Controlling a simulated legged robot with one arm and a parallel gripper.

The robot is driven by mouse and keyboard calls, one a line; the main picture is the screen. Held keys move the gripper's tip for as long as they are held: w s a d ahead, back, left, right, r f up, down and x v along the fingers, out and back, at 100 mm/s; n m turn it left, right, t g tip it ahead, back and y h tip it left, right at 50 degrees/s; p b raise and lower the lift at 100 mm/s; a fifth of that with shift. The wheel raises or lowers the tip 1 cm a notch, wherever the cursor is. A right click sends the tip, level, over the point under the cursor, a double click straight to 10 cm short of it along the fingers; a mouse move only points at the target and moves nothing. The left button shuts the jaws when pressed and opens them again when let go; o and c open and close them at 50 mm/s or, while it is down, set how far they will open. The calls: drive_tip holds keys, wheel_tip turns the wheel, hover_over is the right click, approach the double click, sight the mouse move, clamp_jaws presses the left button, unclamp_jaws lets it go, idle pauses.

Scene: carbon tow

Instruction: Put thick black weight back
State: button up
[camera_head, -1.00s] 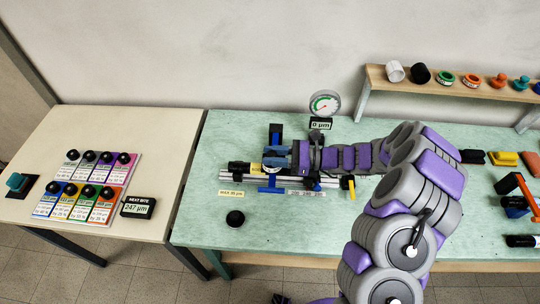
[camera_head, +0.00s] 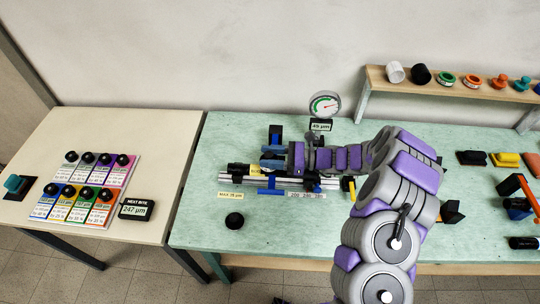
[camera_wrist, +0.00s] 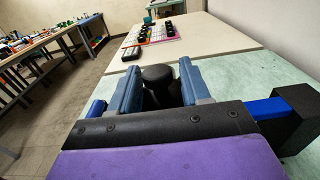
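My gripper (camera_head: 264,157) is low over the metal rail of the test rig (camera_head: 226,181), pointing left. In the wrist view my gripper (camera_wrist: 162,75) has two grey-blue fingers set apart, with a dark, round-topped object (camera_wrist: 158,76) between them. Whether they press on it is unclear, and the fingers partly hide it. A separate black round weight (camera_head: 234,219) lies on the green table in front of the rig. Several black-knobbed weights (camera_head: 88,191) stand in two rows on the coloured cards at left. I cannot tell which is the thick one.
A dial gauge (camera_head: 324,105) stands behind the rig, its display (camera_head: 320,126) showing 49 µm. A "next bite" display (camera_head: 136,208) reads 247 µm. A wooden shelf (camera_head: 450,87) holds coloured rings. The green table's left part is mostly clear.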

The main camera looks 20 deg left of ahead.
drive_tip(key=shift+o, duration=0.9)
drive_tip(key=shift+r, duration=0.1)
drive_tip(key=shift+d+f, duration=0.2)
drive_tip(key=p+v, duration=0.3)
drive_tip(key=v, duration=1.4)
drive_tip(key=s+a+r+n+g+h, duration=0.35)
drive_tip(key=s+r+n+h, duration=0.55)
drive_tip(key=s+r, duration=0.85)
drive_tip(key=s+d+r+n+t+h, duration=0.1)
drive_tip(key=s+d+n+t+h, duration=0.4)
drive_tip(key=s+d, duration=1.2)
drive_tip(key=s+n+h, duration=0.1)
drive_tip(key=s+h, duration=0.1)
drive_tip(key=h, duration=0.1)
drive_tip(key=shift+s+d+t+h, duration=0.25)
drive_tip(key=shift+s+t+h, duration=0.05)
drive_tip(key=shift+s+t, duration=0.1)
